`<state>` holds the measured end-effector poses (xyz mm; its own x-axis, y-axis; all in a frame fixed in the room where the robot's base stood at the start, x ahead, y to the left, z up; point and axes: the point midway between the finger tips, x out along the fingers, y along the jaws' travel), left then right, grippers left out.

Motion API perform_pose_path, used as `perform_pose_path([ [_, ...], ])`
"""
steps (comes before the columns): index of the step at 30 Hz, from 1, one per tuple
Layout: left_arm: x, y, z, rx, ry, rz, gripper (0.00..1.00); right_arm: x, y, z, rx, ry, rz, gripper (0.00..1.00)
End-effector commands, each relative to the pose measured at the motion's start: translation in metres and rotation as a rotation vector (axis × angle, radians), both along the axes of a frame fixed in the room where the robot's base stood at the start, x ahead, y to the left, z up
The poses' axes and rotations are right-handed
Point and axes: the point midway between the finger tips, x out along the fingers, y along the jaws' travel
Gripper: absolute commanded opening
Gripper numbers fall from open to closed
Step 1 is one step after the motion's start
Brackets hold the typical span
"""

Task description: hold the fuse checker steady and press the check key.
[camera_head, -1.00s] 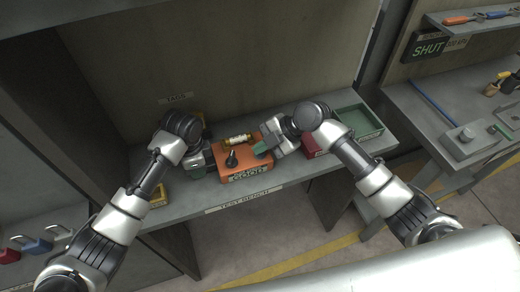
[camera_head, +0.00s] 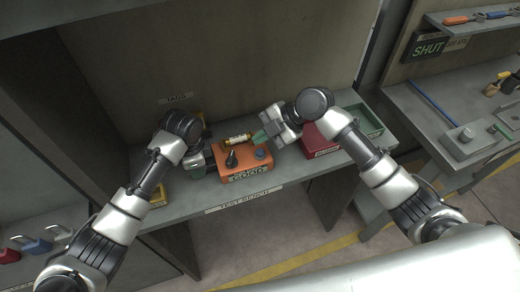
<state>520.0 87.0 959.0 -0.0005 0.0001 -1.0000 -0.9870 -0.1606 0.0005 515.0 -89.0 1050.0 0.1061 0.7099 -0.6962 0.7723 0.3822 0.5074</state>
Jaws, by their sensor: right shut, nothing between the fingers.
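The orange fuse checker (camera_head: 233,167) sits on the test bench, with a panel reading "GOOD" (camera_head: 247,175) on its front. A round grey-blue key (camera_head: 261,153), which looks like the check key, shows uncovered on its top right.
A red bin (camera_head: 321,144) and a green tray (camera_head: 372,120) stand on the bench to the right. Yellow items (camera_head: 158,194) lie near my left arm. A "SHUT" sign (camera_head: 428,48) hangs above the right-hand bench.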

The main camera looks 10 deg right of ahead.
Motion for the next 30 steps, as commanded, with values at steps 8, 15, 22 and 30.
perform_pose_path([
  [8,0.0,0.0,0.0,-0.001,-0.001,0.0,0.0,0.0,0.0,0.025,-0.001,-0.001,0.0,0.0],
  [15,0.0,0.0,0.0,-0.001,-0.001,0.0,0.0,0.0,0.0,0.029,-0.001,0.001,0.001,0.0],
  [22,0.0,0.0,0.0,0.0,-0.001,0.0,0.0,0.0,0.0,0.028,-0.001,0.001,0.001,0.0],
  [30,0.0,0.0,0.0,-0.001,-0.001,0.0,0.0,0.0,0.0,0.028,-0.001,0.001,0.001,0.0],
])
